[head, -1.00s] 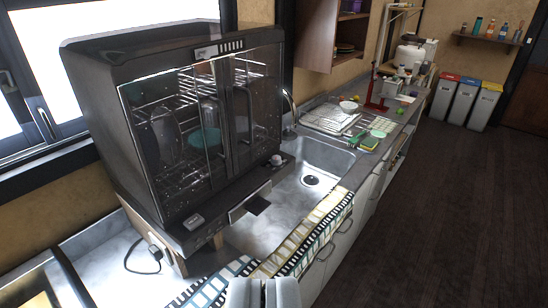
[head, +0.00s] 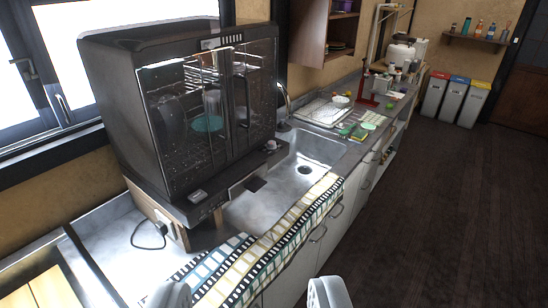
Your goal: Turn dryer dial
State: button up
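The dish dryer (head: 215,48) is a dark cabinet with glass doors, standing over the counter at the left of the sink. Racks and a teal dish (head: 207,123) show behind the glass. A small pale round knob (head: 271,146), which looks like the dial, sits at the right end of the dryer's front base ledge. Its pointer direction is too small to tell. A grey rectangular part (head: 197,196) is at the ledge's left end. My gripper (head: 249,292) is open and empty at the bottom edge, its fingers wide apart, well short of the dryer and knob.
The steel sink (head: 318,148) lies right of the dryer. A patterned cloth (head: 270,245) hangs over the counter's front edge. A drying tray (head: 325,112) and other items stand farther back. A cord and plug (head: 150,238) are at the left. The dark floor (head: 440,210) at right is clear.

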aim_at(272, 145)
jog(key=k, duration=0.95)
jog(key=z, duration=0.75)
jog(key=i, duration=2.4)
jog(key=u, duration=0.65)
